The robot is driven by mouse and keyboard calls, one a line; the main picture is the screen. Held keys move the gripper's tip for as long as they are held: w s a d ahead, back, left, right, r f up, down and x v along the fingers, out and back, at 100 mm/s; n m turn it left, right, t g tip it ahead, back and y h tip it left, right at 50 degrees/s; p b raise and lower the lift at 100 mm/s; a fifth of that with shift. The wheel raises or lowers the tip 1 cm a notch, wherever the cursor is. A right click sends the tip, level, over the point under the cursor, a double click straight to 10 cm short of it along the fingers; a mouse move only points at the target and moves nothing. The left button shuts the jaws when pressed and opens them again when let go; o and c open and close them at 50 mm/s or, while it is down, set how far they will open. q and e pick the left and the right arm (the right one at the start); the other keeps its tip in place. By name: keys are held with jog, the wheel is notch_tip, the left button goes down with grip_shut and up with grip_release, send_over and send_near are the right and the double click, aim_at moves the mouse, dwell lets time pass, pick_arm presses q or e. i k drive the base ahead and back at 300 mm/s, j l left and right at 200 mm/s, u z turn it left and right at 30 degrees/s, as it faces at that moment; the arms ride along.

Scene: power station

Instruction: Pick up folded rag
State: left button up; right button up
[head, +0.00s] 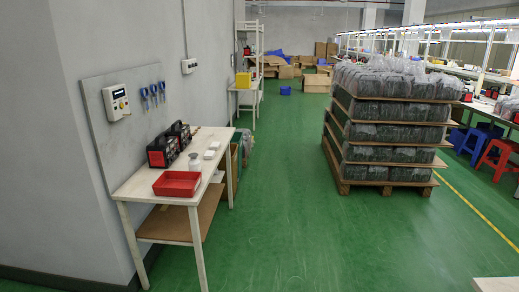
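Two small whitish flat items (210,154) lie near the right edge of a white workbench (142,184) against the left wall. One of them may be the folded rag, but they are too small to tell. A red tray (177,184) sits at the bench's near end. A whitish bottle (195,162) stands just behind the tray. Neither of my grippers is in view.
Black-and-red devices (162,152) stand on the bench by the wall. Blue-handled tools (153,91) hang above. A loaded pallet stack (385,174) stands to the right, with red stools (497,156) beyond. The green floor (290,230) between bench and stack is clear.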

aim_at(209, 155)
jog(key=i+z, duration=0.1)
jog(key=i, duration=0.8)
jog(key=i+z, duration=0.1)
jog(key=i, duration=0.75)
jog(key=i+j+z, duration=0.1)
jog(key=i, duration=0.8)
jog(key=i+u, duration=0.3)
jog(key=i, duration=0.15)
jog(key=i+u, duration=0.3)
jog(key=i, duration=0.15)
jog(key=i+l+u, duration=0.15)
jog(key=i+u, duration=0.2)
jog(key=i+l+u, duration=0.3)
jog(key=i, duration=0.25)
jog(key=i+l+u, duration=0.1)
jog(key=i+u, duration=0.3)
